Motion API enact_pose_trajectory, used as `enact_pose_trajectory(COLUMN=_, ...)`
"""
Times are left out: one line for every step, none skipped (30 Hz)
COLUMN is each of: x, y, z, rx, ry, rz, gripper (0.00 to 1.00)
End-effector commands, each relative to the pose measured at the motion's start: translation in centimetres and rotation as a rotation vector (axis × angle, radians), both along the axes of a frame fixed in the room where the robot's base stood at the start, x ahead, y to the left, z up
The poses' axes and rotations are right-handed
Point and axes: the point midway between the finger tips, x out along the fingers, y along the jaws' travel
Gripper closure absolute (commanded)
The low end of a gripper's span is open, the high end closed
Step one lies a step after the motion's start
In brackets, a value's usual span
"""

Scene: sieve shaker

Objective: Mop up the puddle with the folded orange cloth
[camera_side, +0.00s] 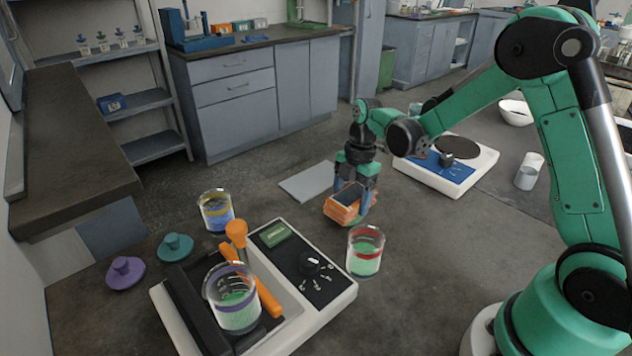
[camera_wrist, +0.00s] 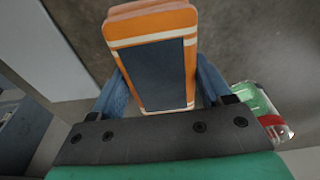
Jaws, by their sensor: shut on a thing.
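The folded orange cloth (camera_side: 342,211), with pale stripes and a dark panel, is between the two blue fingers of my gripper (camera_side: 352,192) in the side view. My gripper is shut on it and points down. In the wrist view the cloth (camera_wrist: 150,24) fills the middle, with a finger of my gripper (camera_wrist: 163,84) on each side. I cannot tell whether the cloth touches the surface below. I cannot make out a puddle in either view.
A jar with red and green bands (camera_side: 365,262) stands close in front of the cloth. A white shaker base (camera_side: 338,300) holds another jar (camera_side: 234,312) and an orange-handled tool (camera_side: 237,234). A flat grey sheet (camera_side: 307,182) lies behind left; a white scale (camera_side: 480,165) is right.

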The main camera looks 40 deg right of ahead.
Motion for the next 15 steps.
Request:
enact_pose_trajectory(x=0.00, y=0.00, z=-0.05, rx=0.000, ry=0.000, rz=0.000, gripper=0.80)
enact_pose_trajectory(x=0.00, y=0.00, z=-0.09, rx=0.000, ry=0.000, rz=0.000, gripper=0.80)
enact_pose_trajectory(x=0.01, y=0.00, z=-0.15, rx=0.000, ry=0.000, rz=0.000, gripper=0.80)
enact_pose_trajectory(x=0.01, y=0.00, z=-0.19, rx=0.000, ry=0.000, rz=0.000, gripper=0.80)
enact_pose_trajectory(x=0.01, y=0.00, z=-0.24, rx=0.000, ry=0.000, rz=0.000, gripper=0.80)
enact_pose_trajectory(x=0.01, y=0.00, z=-0.30, rx=0.000, ry=0.000, rz=0.000, gripper=0.80)
enact_pose_trajectory(x=0.01, y=-0.01, z=-0.36, rx=0.000, ry=0.000, rz=0.000, gripper=0.80)
enact_pose_trajectory(x=0.01, y=0.00, z=-0.40, rx=0.000, ry=0.000, rz=0.000, gripper=0.80)
enact_pose_trajectory(x=0.01, y=0.00, z=-0.47, rx=0.000, ry=0.000, rz=0.000, gripper=0.80)
enact_pose_trajectory(x=0.01, y=0.00, z=-0.52, rx=0.000, ry=0.000, rz=0.000, gripper=0.80)
enact_pose_trajectory(x=0.01, y=-0.01, z=-0.56, rx=0.000, ry=0.000, rz=0.000, gripper=0.80)
enact_pose_trajectory(x=0.01, y=-0.01, z=-0.62, rx=0.000, ry=0.000, rz=0.000, gripper=0.80)
enact_pose_trajectory(x=0.01, y=0.00, z=-0.67, rx=0.000, ry=0.000, rz=0.000, gripper=0.80)
enact_pose_trajectory(x=0.01, y=0.00, z=-0.71, rx=0.000, ry=0.000, rz=0.000, gripper=0.80)
enact_pose_trajectory(x=0.01, y=0.00, z=-0.77, rx=0.000, ry=0.000, rz=0.000, gripper=0.80)
